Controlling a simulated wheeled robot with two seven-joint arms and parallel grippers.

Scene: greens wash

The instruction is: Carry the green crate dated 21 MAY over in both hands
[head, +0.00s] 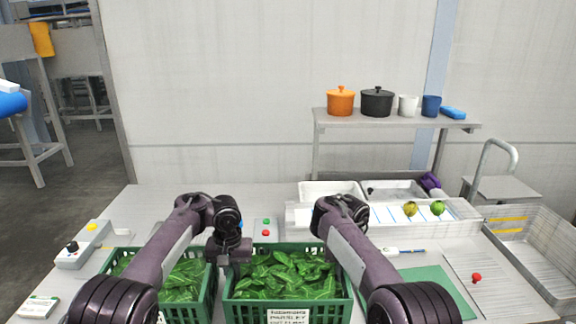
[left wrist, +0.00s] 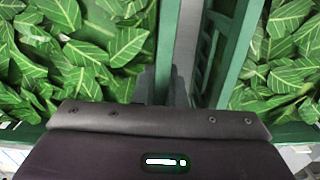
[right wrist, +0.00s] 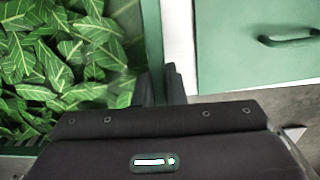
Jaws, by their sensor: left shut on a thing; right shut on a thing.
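Two green crates of leaves stand side by side. The right one (head: 318,312) has a white label (head: 288,316) on its near side, with small print I cannot read surely. My left gripper (head: 233,258) is shut on this crate's left wall, near its far corner, by the gap between the crates. In the left wrist view its fingers (left wrist: 165,88) grip a green rim, with leaves on both sides. My right gripper is behind my forearm in the head view. In the right wrist view (right wrist: 160,88) it is shut on the crate's right rim. The crate looks level.
The other green crate (head: 209,302) is close on the left. A green mat (head: 425,283) lies to the right, before a wire basket (head: 540,255). A button box (head: 82,248) stands at the left. White trays (head: 330,188) and a long tray with round fruit (head: 437,208) are behind.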

